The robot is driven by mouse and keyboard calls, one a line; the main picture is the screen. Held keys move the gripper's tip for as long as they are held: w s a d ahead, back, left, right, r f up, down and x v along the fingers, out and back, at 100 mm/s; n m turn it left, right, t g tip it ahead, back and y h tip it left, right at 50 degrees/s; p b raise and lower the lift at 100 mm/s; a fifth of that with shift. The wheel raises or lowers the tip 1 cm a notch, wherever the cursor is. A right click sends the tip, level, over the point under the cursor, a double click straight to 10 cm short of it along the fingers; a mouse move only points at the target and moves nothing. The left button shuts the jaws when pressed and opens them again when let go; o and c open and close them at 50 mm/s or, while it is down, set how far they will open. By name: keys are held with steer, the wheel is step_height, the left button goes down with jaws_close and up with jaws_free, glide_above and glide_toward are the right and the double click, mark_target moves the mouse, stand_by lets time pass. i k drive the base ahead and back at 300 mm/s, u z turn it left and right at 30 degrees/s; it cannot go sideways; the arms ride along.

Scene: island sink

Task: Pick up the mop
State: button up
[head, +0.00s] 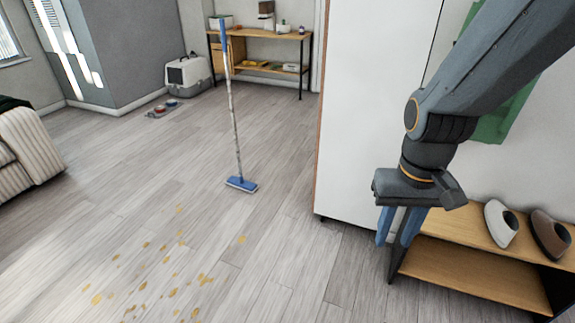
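The mop (232,105) stands upright on the wooden floor, left of the middle of the head view. It has a blue grip at the top, a pale speckled pole and a flat blue head (241,184) on the floor. The pole leans slightly and touches nothing else that I can make out. My gripper (398,236) hangs at the right, pointing down, well apart from the mop and nearer to me. Its two blue fingers show a narrow gap between them, and I see nothing held there.
Yellow-brown spots (170,280) lie on the floor in front of the mop. A tall white cabinet (372,100) stands between mop and gripper. A low wooden shelf (475,270) with shoes is at right. A desk (262,36) and pet carrier (187,74) stand behind.

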mark_target(240, 183)
steer(key=u, duration=0.85)
steer(key=i, duration=0.8)
steer(key=u, duration=0.65)
steer(key=i, duration=0.8)
steer(key=z, duration=0.5)
steer(key=i, duration=0.7)
steer(key=z, duration=1.05)
steer(key=i, duration=0.4)
steer(key=z, duration=0.45)
